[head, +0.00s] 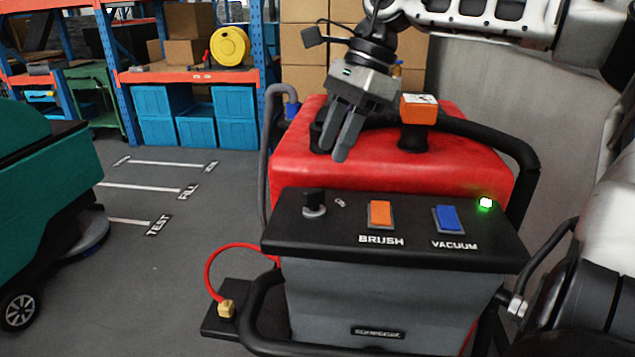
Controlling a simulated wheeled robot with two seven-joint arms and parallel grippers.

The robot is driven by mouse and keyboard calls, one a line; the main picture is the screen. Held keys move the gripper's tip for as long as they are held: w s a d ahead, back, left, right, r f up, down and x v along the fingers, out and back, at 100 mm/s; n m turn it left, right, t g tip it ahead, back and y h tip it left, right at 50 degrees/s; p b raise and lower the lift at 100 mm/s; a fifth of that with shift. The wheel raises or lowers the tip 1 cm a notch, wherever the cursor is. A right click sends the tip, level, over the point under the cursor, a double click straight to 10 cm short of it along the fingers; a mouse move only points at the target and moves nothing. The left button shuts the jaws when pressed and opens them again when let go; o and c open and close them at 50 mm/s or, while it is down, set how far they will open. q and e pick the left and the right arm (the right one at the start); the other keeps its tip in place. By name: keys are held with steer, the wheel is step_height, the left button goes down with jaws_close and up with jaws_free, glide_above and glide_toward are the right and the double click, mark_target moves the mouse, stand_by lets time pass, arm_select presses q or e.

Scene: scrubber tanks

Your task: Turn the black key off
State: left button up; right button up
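The black key (314,199) stands upright in a light round collar at the left end of the black control panel (300,233). A small key symbol is printed to its right. A green light (486,203) glows at the panel's right end. My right gripper (334,152) hangs over the red tank top, up and slightly right of the key in the picture, apart from it. Its two grey fingers point down and lie close together. My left gripper is not in view.
The panel also has an orange BRUSH switch (380,214) and a blue VACUUM switch (447,218). An orange-topped black knob (416,118) stands on the red tank (450,165) beside my gripper. A grey hose (268,150) runs at the left.

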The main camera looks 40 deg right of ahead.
mark_target(316, 189)
steer(key=x, duration=0.8)
steer(key=shift+p, duration=0.35)
steer(key=shift+c, duration=0.3)
jaws_close()
